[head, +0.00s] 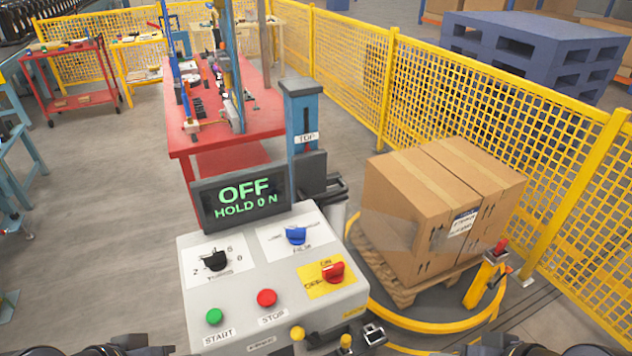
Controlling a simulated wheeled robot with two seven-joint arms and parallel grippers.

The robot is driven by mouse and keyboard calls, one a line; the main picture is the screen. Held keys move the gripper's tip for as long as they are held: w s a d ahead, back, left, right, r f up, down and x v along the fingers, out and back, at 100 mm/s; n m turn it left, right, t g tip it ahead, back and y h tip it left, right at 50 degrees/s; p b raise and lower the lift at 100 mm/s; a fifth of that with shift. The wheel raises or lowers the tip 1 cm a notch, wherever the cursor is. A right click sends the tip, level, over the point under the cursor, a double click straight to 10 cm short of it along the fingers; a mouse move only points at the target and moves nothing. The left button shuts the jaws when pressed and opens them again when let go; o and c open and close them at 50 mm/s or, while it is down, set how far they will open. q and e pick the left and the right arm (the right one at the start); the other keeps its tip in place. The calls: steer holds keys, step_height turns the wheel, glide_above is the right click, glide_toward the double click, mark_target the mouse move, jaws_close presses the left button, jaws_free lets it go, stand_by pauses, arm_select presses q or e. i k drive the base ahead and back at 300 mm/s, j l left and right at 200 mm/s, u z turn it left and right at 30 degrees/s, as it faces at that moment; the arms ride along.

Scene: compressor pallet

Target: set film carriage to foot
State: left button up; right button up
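The film carriage (311,176) is a dark block on the blue mast (301,97), just below a white plate marked TOP (307,138). A pale film roll (337,218) hangs beneath it, partly hidden by the console. The mast's lower part is hidden behind the display (240,204), which reads OFF and HOLD 0 N. On the grey console (240,283) are a blue film knob (296,236), a black turns knob (214,260), a red on/off switch (333,272), a green START button (214,316) and a red STOP button (267,298). Only dark arm parts show at the bottom corners; neither gripper's fingers are visible.
A taped carton (445,210) sits on a wooden pallet (402,291) on the round turntable, ringed by a yellow rail (430,326). Yellow mesh fencing (485,110) runs along the right. A red workbench (225,140) stands behind the console. Grey floor is clear at left.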

mark_target(310, 176)
steer(key=i+l+u, duration=0.15)
steer(key=l+u, duration=0.2)
steer(key=i+l+u, duration=0.1)
steer(key=l+u, duration=0.15)
steer(key=u, duration=0.15)
